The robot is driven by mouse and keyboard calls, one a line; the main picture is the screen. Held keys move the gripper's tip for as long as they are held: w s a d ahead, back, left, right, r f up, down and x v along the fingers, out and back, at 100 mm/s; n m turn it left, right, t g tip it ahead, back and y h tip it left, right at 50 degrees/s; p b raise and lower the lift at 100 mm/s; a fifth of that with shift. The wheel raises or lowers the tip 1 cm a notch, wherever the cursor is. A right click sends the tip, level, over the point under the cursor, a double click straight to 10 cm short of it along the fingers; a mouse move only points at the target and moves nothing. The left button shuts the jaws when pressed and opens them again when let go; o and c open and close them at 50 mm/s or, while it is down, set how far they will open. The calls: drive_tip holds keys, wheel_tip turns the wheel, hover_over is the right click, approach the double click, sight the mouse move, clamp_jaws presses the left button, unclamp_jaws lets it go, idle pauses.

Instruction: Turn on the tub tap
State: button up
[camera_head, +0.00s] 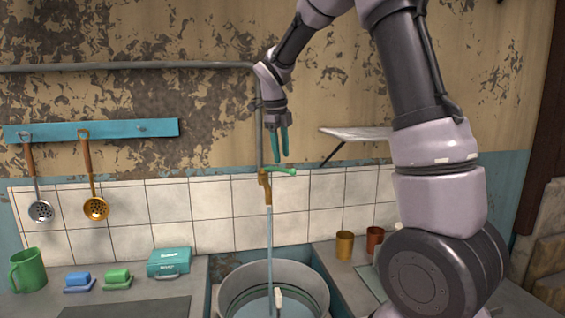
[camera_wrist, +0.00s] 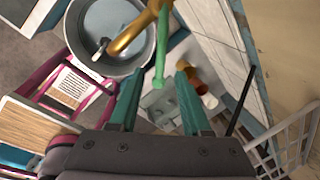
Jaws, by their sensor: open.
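The brass tap (camera_head: 265,188) stands on a wall pipe above the tub, with a green lever handle (camera_head: 284,171) on top pointing right. A thin pale blue stream (camera_head: 269,240) runs from its spout down into the metal tub (camera_head: 318,284). My gripper (camera_head: 280,158) is open and empty, pointing down just above the handle. In the wrist view, the green handle (camera_wrist: 161,50) reaches from the brass tap (camera_wrist: 135,33) toward the gap between my green fingertips (camera_wrist: 160,76). I see no clear contact between fingers and handle.
A wall shelf (camera_head: 355,133) juts out right of my gripper. A grey pipe (camera_head: 130,67) runs along the wall. Brown cups (camera_head: 345,245) stand right of the tub; a green mug (camera_head: 28,270) and a teal box (camera_head: 170,262) stand left. Ladles (camera_head: 94,207) hang from a rack.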

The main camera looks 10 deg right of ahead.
wheel_tip(320, 180, up, 7)
drive_tip(key=shift+s+a, duration=0.45)
